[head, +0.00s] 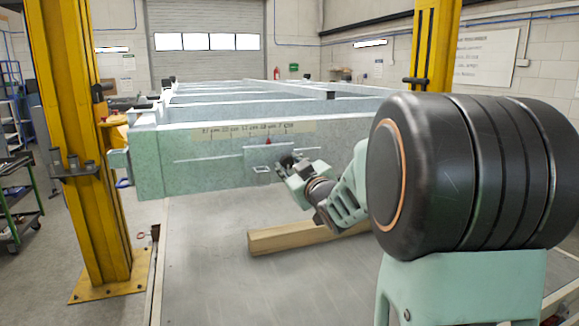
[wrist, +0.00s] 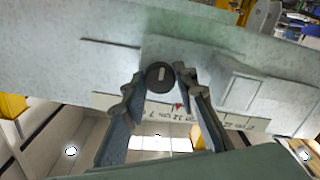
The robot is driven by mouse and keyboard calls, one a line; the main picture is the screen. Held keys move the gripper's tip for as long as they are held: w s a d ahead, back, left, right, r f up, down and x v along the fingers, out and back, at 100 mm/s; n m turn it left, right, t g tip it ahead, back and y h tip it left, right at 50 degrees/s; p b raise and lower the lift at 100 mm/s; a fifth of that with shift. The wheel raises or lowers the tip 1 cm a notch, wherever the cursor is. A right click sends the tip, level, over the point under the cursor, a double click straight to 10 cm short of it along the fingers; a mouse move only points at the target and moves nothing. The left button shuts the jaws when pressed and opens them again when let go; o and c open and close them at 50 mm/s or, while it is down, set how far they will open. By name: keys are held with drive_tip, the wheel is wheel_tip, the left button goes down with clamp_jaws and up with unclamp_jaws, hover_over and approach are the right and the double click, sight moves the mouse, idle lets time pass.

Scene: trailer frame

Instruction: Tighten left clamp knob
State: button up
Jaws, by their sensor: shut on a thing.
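A round black knob (wrist: 159,73) with a pale bar mark on its face sits on the front of the pale green trailer frame beam (head: 195,178). In the wrist view the fingers of my gripper (wrist: 160,82) stand on either side of the knob, shut on it. In the head view my gripper (head: 289,163) reaches the front beam, and its dark fingers largely hide the knob.
A printed scale strip (head: 220,131) with a red pointer (head: 268,141) runs along the beam. A rectangular bracket (wrist: 241,92) is beside the knob. Yellow posts (head: 75,120) (head: 433,45) stand left and right. A wooden block (head: 300,236) lies on the grey surface below, which is otherwise mostly clear.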

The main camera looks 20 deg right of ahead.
drive_tip(key=o, duration=1.2)
drive_tip(key=shift+c, duration=0.2)
drive_tip(key=s, duration=0.7)
drive_tip(key=shift+s, duration=0.3)
